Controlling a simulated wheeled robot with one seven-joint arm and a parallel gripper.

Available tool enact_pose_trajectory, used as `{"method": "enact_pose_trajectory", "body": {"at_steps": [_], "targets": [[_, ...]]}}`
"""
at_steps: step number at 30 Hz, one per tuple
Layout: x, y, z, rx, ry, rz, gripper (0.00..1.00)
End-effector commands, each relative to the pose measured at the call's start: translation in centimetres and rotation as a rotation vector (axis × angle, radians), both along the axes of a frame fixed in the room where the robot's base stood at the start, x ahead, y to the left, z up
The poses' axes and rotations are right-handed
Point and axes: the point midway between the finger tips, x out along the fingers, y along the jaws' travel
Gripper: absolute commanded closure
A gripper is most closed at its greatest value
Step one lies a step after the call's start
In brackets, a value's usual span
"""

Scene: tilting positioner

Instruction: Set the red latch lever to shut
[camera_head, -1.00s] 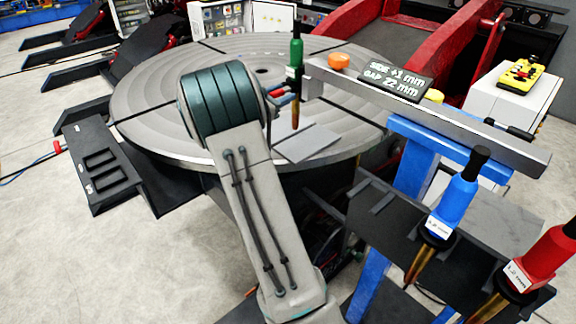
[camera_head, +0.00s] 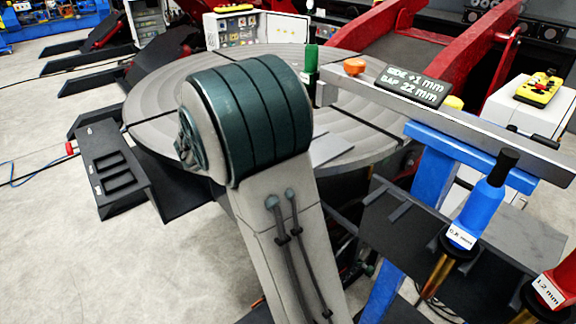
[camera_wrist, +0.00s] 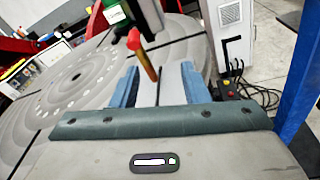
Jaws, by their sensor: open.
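A slim red bar (camera_head: 508,45) stands at the upper right in the head view, on red framework beyond the turntable. My gripper (camera_wrist: 158,72) is open in the wrist view, its two blue fingers apart. In the head view my arm hides the gripper. The green handle (camera_head: 311,58) stands at the beam's end.
The round grey turntable (camera_head: 160,115) lies behind my arm. A grey beam (camera_head: 450,120) on a blue stand crosses at right, bearing a sign reading side +1 mm, gap 22 mm. A blue-handled tool (camera_head: 485,200) and a red-handled tool (camera_head: 560,285) stand in a rack.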

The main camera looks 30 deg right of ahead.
Motion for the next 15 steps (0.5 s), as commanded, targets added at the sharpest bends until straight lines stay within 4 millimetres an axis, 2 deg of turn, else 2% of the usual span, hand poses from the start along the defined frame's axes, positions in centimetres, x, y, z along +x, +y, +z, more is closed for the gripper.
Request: {"method": "enact_pose_trajectory", "body": {"at_steps": [7,15], "targets": [[-5.0,-0.2,-0.8,0.235,-0.116,-0.119,0.59],[-9.8,1.0,-2.0,0.477,-0.248,-0.252,0.59]]}}
